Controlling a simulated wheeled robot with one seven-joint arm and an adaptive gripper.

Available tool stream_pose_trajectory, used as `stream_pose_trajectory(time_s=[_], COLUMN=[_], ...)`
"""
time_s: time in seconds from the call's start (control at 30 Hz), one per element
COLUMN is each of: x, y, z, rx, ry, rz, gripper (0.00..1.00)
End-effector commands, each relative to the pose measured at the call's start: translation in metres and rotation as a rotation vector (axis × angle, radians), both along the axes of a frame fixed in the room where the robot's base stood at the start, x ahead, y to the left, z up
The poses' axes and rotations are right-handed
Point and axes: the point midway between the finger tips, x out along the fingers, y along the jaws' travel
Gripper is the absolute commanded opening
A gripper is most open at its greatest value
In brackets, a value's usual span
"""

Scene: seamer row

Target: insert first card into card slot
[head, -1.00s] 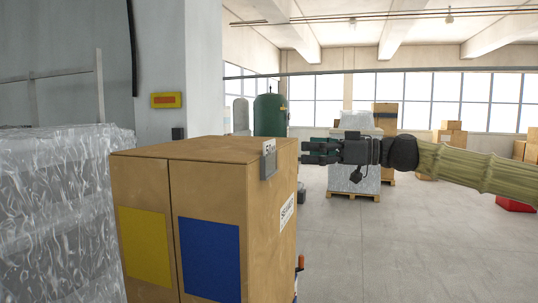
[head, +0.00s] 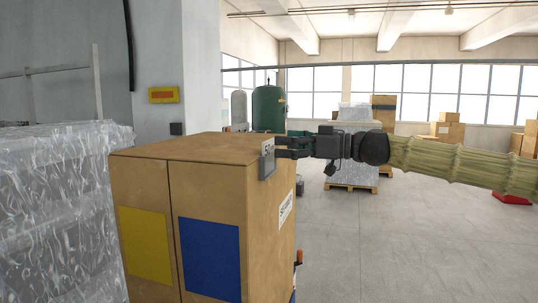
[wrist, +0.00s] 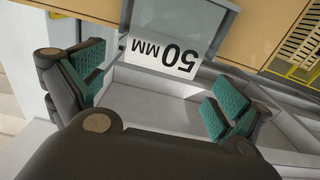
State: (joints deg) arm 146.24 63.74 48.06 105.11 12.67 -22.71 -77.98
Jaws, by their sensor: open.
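A grey plate (head: 267,161) with a white "50 MM" label sits at the top right edge of the tan cabinet (head: 215,185). In the wrist view the label (wrist: 166,53) appears upside down at the lower end of the grey plate (wrist: 195,20). I cannot tell whether the plate is the card or a holder for it. My gripper (head: 281,147) is at the plate's right side in the head view. In the wrist view my gripper (wrist: 155,88) is open, with teal-padded fingers apart and the label just ahead of the gap. Nothing is gripped. No separate slot can be made out.
Plastic-wrapped goods (head: 60,210) stand left of the cabinet. A wrapped pallet load (head: 352,175), a green tank (head: 268,110) and cardboard boxes (head: 448,130) stand behind. The floor (head: 420,245) right of the cabinet is clear.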

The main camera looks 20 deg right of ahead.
Motion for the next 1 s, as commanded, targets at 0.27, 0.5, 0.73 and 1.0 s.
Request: stream_pose_trajectory(time_s=[0.27, 0.5, 0.73, 1.0], x=[0.015, 0.023, 0.024, 0.023], y=[0.025, 0.036, 0.037, 0.037], z=[0.003, 0.001, 0.001, 0.001], rx=[-0.001, 0.001, 0.001, 0.001], ry=[0.003, 0.002, 0.001, 0.001], rz=[0.002, 0.001, 0.001, 0.002], gripper=[1.00, 1.00, 1.00, 0.68])
